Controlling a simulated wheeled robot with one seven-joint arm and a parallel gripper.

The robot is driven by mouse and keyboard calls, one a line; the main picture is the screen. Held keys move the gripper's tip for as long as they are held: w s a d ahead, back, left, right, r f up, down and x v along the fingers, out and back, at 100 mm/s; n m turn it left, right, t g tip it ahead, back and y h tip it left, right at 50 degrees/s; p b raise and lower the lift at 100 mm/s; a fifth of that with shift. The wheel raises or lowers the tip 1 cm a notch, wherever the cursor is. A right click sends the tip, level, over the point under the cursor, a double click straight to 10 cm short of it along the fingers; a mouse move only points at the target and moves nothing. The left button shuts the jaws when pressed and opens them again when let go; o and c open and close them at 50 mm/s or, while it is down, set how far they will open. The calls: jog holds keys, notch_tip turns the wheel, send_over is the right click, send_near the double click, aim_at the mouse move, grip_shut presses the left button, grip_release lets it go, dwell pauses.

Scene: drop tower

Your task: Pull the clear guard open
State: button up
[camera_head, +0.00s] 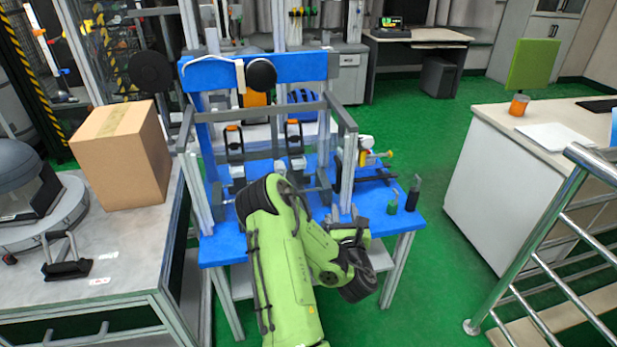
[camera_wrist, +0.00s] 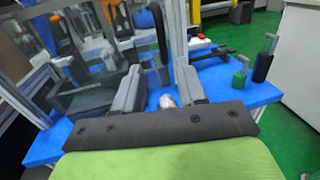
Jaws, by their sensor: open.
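The drop tower stands on a blue table (camera_head: 375,200), with a blue crossbeam (camera_head: 215,75) and grey posts (camera_head: 348,170). The clear guard (camera_wrist: 92,98) shows in the wrist view as a see-through pane at the left, with tower parts visible behind it. In the head view I cannot pick out its pane clearly, and my arm covers part of the tower's front. My gripper (camera_wrist: 160,88) is open and empty, its two grey fingers apart at the tower's front right. The pane lies left of the fingers; I cannot tell whether they touch it.
A cardboard box (camera_head: 120,165) sits on the left bench. A white counter (camera_head: 475,180) and metal railing (camera_head: 560,210) are at right. Green floor lies open between.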

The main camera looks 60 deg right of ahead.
aim_at(339, 179)
jog(key=p+x, duration=0.2)
jog(key=x, duration=1.3)
jog(key=shift+d+r, duration=0.15)
grip_shut()
